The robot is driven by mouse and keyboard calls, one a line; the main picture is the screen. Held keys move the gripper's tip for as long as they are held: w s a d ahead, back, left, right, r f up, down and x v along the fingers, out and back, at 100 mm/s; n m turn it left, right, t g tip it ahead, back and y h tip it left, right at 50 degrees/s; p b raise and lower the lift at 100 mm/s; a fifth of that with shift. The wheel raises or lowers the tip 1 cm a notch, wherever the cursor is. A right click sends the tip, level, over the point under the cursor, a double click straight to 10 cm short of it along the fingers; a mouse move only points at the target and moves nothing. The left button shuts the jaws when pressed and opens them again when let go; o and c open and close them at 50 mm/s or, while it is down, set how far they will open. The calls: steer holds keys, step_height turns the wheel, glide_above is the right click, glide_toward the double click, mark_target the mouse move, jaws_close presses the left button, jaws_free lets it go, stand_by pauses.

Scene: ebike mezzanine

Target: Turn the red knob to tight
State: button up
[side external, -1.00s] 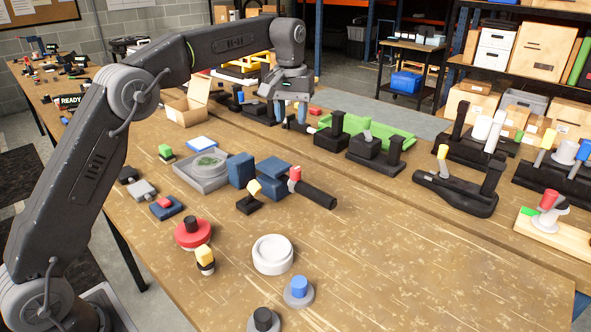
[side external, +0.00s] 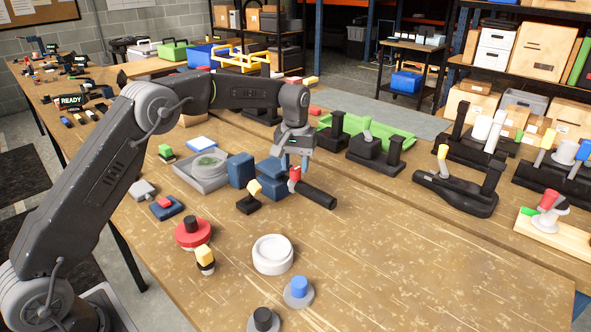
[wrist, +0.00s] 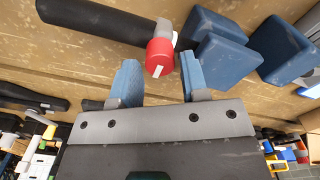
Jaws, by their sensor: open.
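The red knob (side external: 294,174) is a small red cap with a white mark, on a grey collar beside a black cylindrical bar (side external: 317,195). In the wrist view the red knob (wrist: 160,58) shows between my two blue-padded fingers, with a gap on both sides. My gripper (side external: 293,163) is open, pointing down at the knob. The wrist view also shows my open gripper (wrist: 158,72). I cannot tell how far the fingertips reach down around the knob. The black bar (wrist: 95,20) runs off to the left there.
Blue blocks (side external: 240,170) stand close left of the knob. A yellow-topped black piece (side external: 250,198) is near its lower left. A white round lid (side external: 272,254) and a red disc with black top (side external: 193,233) lie nearer the front. The table at lower right is clear.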

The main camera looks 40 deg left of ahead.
steer(key=shift+f, duration=0.95)
steer(key=c, duration=0.6)
steer(key=shift+c, duration=0.2)
